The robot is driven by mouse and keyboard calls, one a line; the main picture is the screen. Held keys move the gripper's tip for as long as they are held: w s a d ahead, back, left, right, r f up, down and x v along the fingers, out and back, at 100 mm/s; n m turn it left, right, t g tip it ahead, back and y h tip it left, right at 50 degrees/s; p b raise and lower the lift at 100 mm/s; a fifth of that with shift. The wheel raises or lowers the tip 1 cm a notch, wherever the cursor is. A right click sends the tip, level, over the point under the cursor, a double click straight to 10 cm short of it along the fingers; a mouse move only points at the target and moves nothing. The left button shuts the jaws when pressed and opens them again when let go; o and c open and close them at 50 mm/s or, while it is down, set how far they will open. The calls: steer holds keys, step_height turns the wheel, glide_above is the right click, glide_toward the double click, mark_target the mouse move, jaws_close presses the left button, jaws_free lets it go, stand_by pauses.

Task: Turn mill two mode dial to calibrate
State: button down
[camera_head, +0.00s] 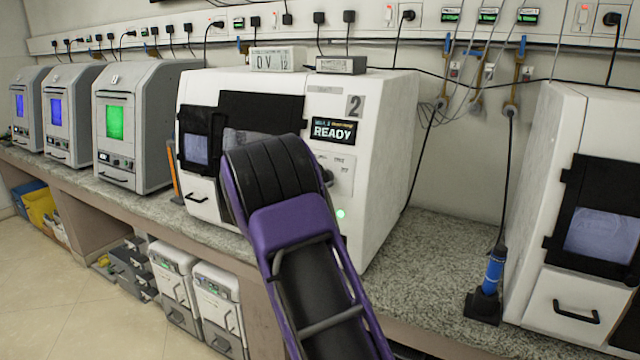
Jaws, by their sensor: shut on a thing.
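Mill two (392,130) is the large white machine in the middle of the bench, with a grey "2" plate (354,106). Its small screen (332,131) reads READY. Below the screen is a pale control panel (346,170) with a dark rounded part (327,177) at its left edge, probably the mode dial; its setting cannot be read. A green light (340,213) glows lower down. My purple and black arm reaches up in front of the machine and covers part of its front. My gripper's fingers are hidden behind the arm, so their contact with the dial does not show.
Another white machine (555,180) stands at the right, with a blue-handled tool in a black stand (486,290) beside it. The speckled bench (445,250) between is clear. Several grey machines line the left. Two small boxes sit on mill two.

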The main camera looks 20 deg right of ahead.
steer(key=shift+m, duration=0.5)
steer(key=shift+c, duration=2)
jaws_free()
steer(key=v, duration=1.7)
steer(key=shift+a+r, duration=0.2)
steer(key=shift+a, duration=0.05)
